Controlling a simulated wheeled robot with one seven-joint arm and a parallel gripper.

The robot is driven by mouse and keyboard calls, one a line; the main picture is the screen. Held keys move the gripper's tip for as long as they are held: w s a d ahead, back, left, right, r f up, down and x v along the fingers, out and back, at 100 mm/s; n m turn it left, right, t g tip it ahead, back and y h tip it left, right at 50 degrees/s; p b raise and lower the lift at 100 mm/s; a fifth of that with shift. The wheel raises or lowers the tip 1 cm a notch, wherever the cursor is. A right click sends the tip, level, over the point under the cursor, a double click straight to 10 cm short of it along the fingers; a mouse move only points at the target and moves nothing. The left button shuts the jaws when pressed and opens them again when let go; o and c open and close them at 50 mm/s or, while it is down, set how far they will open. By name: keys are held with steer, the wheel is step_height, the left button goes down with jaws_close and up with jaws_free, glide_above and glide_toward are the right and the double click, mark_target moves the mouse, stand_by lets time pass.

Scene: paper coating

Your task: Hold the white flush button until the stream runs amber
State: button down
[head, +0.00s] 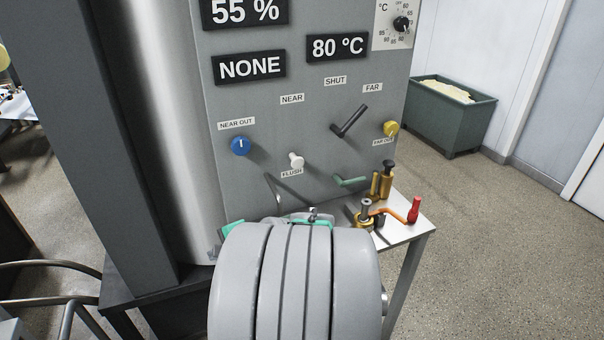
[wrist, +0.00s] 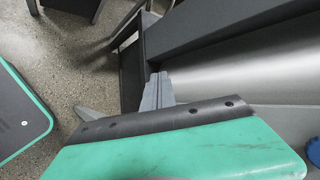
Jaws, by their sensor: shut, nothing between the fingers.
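The white flush button (head: 296,160) sticks out of the grey panel above a FLUSH label. The blue NEAR OUT knob (head: 240,145) is to its upper left; its edge also shows at the right of the wrist view (wrist: 315,150). My gripper (wrist: 157,92) is shut and empty in the wrist view. In the head view my arm hides most of it, with only green and grey parts showing below the button, apart from it. No stream is visible, and its outlet cannot be made out.
Panel displays read 55 %, NONE and 80 °C. A black selector lever (head: 349,121), a yellow knob (head: 391,129) and a green lever (head: 350,181) are to the right. A small metal table (head: 408,228) carries brass fittings and a red-handled valve (head: 413,210). A green bin (head: 452,118) stands behind.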

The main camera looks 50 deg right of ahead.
steer(key=s+d+r+m+t+h, duration=0.2)
steer(key=s+d+r+m+h, duration=0.2)
steer(key=s+d+m, duration=0.3)
steer(key=s+d+r+m+t+h, duration=0.3)
steer(key=s+d+m+h, duration=0.3)
steer(key=d+m, duration=0.9)
steer(key=shift+s+d+r+h+b, duration=0.4)
steer(key=shift+s+d+r, duration=0.3)
steer(key=shift+s+d, duration=0.15)
steer(key=shift+w, duration=0.1)
steer(key=p, duration=0.2)
glide_toward(298, 165)
steer(key=x, duration=0.7)
